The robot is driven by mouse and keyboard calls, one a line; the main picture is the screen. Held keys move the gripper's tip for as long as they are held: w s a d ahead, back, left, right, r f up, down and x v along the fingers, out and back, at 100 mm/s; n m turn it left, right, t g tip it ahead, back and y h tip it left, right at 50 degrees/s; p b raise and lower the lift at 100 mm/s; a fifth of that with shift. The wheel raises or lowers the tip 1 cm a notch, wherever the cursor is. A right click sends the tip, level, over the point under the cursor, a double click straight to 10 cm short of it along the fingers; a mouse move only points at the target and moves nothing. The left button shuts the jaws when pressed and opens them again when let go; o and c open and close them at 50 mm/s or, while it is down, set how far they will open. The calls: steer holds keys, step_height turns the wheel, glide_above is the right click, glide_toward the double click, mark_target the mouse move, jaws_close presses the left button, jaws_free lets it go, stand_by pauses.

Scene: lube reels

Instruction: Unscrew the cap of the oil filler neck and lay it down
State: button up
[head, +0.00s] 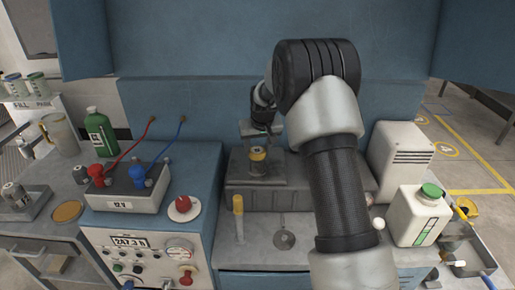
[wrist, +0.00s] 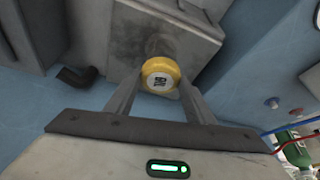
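The oil filler cap (wrist: 161,75) is round and yellow, with a pale lettered disc on top. In the head view the cap (head: 258,154) sits on top of the filler neck, over a dark grey block (head: 235,168). My gripper (head: 258,149) is directly above it, pointing down. In the wrist view the two fingers of my gripper (wrist: 161,84) stand on either side of the cap, their tips at its left and right edges. I cannot tell whether they touch it. The cap hides most of the neck.
A white jug (head: 417,217) stands right. Some clear bench lies between tool and plate.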

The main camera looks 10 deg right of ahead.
steer(key=c, duration=0.4)
steer(key=shift+d+f+n+y, duration=0.1)
steer(key=shift+d+n+y, duration=0.15)
steer(key=shift+n, duration=0.55)
steer(key=n, duration=0.1)
steer(key=n+y, duration=0.1)
steer(key=n, duration=0.1)
steer(key=shift+a+n+g+y, duration=0.1)
steer(key=shift+n+g+y, duration=0.15)
steer(key=shift+n+g, duration=0.05)
steer(key=shift+w+n+y, duration=0.1)
steer(key=shift+n+y, duration=0.3)
steer(key=shift+n, duration=0.7)
steer(key=shift+n+g+y+p, duration=0.3)
steer(key=shift+n+g+p, duration=0.3)
steer(key=shift+n, duration=0.9)
